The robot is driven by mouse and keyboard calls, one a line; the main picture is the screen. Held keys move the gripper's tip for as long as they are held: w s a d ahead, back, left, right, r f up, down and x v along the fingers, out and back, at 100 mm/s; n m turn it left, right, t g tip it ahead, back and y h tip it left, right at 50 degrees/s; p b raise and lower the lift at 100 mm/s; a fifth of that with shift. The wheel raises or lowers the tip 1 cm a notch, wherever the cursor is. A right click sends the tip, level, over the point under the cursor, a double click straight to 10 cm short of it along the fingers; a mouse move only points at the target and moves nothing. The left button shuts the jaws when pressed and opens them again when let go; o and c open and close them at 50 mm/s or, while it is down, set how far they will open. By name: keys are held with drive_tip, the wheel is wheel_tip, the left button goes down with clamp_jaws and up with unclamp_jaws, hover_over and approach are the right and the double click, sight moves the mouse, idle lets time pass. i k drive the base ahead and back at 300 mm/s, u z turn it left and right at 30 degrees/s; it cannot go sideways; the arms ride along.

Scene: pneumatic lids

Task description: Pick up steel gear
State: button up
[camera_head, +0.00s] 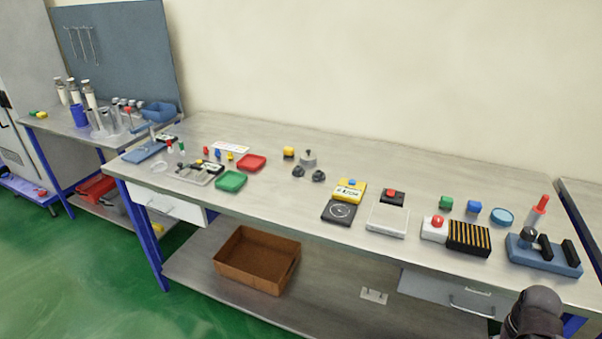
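Several small grey parts stand together near the middle of the long workbench (390,165). One is a lighter grey metal piece (308,160) with a thin pin beside it. In front of it are two darker, knob-like pieces, one on the left (298,172) and one on the right (319,176). They are too small for me to tell for sure which is the steel gear. A dark rounded part of my arm shows at the bottom right corner, in front of the bench. My gripper's fingers do not show, and nothing of mine is near the grey parts.
Red (251,163) and green (231,181) trays lie further left. A yellow box (351,190), a white box (388,221) and a blue fixture (543,258) stand to the right. A brown crate (257,262) is on the lower shelf.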

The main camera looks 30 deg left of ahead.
sight(298, 171)
drive_tip(key=z, duration=0.15)
drive_tip(key=k, duration=1)
drive_tip(key=u, duration=0.6)
drive_tip(key=i, duration=1)
drive_tip(key=u, duration=0.05)
